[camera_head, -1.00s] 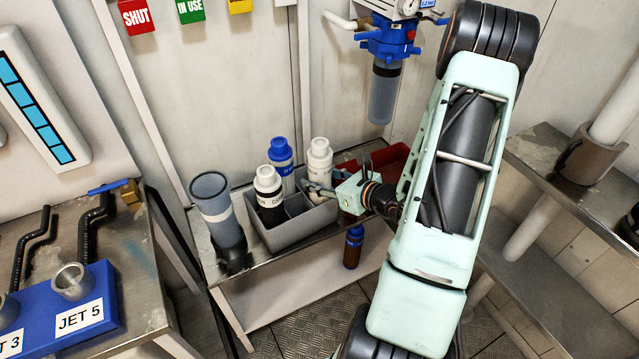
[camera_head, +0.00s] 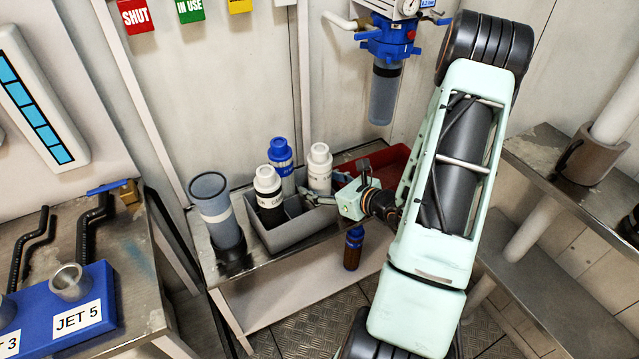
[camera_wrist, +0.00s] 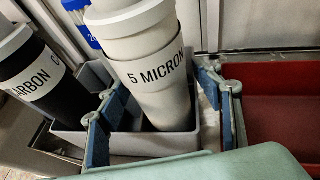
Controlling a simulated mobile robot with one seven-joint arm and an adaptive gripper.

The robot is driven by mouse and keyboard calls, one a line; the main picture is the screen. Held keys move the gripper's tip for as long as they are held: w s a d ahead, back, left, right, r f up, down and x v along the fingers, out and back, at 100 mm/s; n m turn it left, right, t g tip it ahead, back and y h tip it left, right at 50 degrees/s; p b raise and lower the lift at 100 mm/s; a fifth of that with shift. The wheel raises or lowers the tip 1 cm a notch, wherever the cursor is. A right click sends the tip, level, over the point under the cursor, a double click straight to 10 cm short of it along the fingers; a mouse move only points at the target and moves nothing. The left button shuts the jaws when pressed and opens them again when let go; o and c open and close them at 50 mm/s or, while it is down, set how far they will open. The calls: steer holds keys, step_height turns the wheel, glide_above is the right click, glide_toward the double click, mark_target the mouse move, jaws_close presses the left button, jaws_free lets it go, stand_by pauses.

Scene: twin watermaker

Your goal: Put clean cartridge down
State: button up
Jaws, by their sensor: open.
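A white cartridge marked "5 MICRON" (camera_wrist: 160,75) stands in the right part of a grey divided crate (camera_wrist: 150,143), leaning slightly in the wrist view. The same white cartridge (camera_head: 319,170) shows in the head view, in the grey crate (camera_head: 290,236) on the bench. My gripper (camera_head: 338,184) is open at the crate's right side. In the wrist view its two blue-padded fingers (camera_wrist: 165,118) are spread, one on each side of the cartridge's lower body, with a visible gap at the right finger. The cartridge's foot is partly hidden in the crate.
A black CARBON cartridge (camera_head: 269,200) and a blue-capped cartridge (camera_head: 281,160) share the crate. A clear cup (camera_head: 216,210) stands left of it. A red tray (camera_head: 392,158) is close on the right. A brown bottle (camera_head: 353,248) stands below. A filter housing (camera_head: 384,90) hangs above.

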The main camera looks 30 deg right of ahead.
steer(key=shift+r, duration=0.2)
steer(key=p+v, duration=0.1)
steer(key=v, duration=1.1)
steer(key=shift+a, duration=0.1)
